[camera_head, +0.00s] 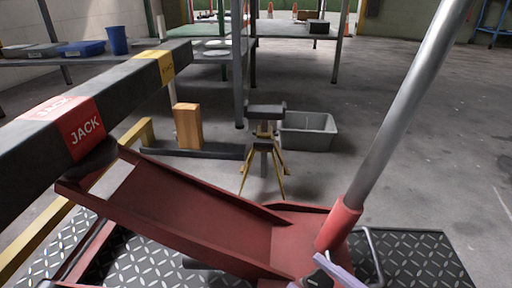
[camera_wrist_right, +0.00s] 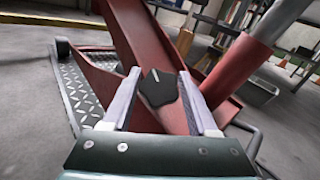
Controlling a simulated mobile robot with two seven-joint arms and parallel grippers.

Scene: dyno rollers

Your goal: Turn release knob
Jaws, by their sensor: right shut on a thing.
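The release knob (camera_wrist_right: 158,88) is black and lobed with a pale mark on top. It sits between the two pale fingers of my right gripper (camera_wrist_right: 160,76) in the wrist view, and the gripper is shut on it. In the head view the dark knob (camera_head: 318,280) shows at the bottom edge beside a pale finger, near the foot of the jack handle. The red floor jack (camera_head: 195,212) has its lifting arm raised to the left. Its grey handle (camera_head: 410,95) rises from a red socket (camera_head: 340,222). My left gripper is not in view.
A dark beam (camera_head: 120,100) labelled JACK lies above the jack's raised end. The jack is over a diamond-plate platform (camera_head: 415,258). A yellow-legged stand (camera_head: 264,150), a wooden block (camera_head: 188,126) and a grey bin (camera_head: 308,132) stand beyond. Open floor lies to the right.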

